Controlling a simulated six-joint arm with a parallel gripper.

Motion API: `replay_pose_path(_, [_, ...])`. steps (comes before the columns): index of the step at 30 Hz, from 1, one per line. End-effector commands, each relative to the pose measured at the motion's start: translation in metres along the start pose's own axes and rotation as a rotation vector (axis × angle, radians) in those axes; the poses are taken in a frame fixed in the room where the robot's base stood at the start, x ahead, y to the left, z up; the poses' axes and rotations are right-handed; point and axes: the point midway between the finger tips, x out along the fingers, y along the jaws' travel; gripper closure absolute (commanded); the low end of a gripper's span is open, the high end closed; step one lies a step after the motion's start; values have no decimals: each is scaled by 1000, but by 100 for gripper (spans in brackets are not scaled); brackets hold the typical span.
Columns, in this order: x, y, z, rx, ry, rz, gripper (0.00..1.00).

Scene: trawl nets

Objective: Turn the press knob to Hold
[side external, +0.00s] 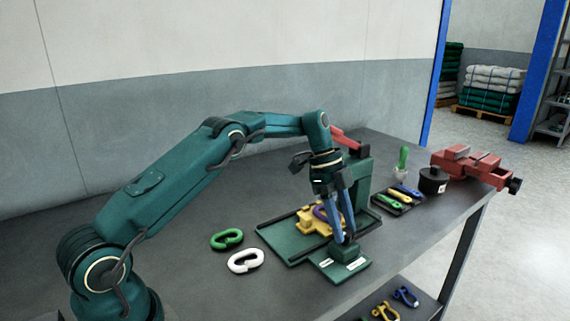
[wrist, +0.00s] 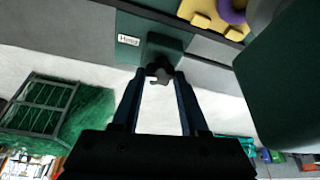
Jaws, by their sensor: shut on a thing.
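The green press (side external: 361,185) stands on the bench, with a yellow fixture (side external: 308,219) and a purple ring (side external: 321,213) on its bed. At its front is a small green control block (side external: 343,251) with two white labels. My gripper (side external: 345,237) points down at this block, its blue fingers shut on the dark knob. In the wrist view the knob (wrist: 158,74) sits between the fingertips (wrist: 160,77), partly covered by them. A white label (wrist: 128,40) is to its left; its small lettering starts with H. I cannot tell which label the knob points to.
A green link (side external: 226,239) and a white link (side external: 245,261) lie left of the press. A tool tray (side external: 398,203), a black cylinder (side external: 433,181) and a red vise (side external: 466,163) stand to the right. Shackles (side external: 384,311) lie on a lower shelf.

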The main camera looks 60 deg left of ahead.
Motion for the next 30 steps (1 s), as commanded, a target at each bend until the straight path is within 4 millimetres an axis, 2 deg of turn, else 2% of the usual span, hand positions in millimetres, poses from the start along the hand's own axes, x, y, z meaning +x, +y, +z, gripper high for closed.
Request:
replay_pose_path(12, [0, 0, 2, 87, -6, 37, 100])
replay_pose_path(29, [0, 0, 2, 97, -6, 46, 100])
replay_pose_path(30, [0, 0, 2, 97, -5, 46, 45])
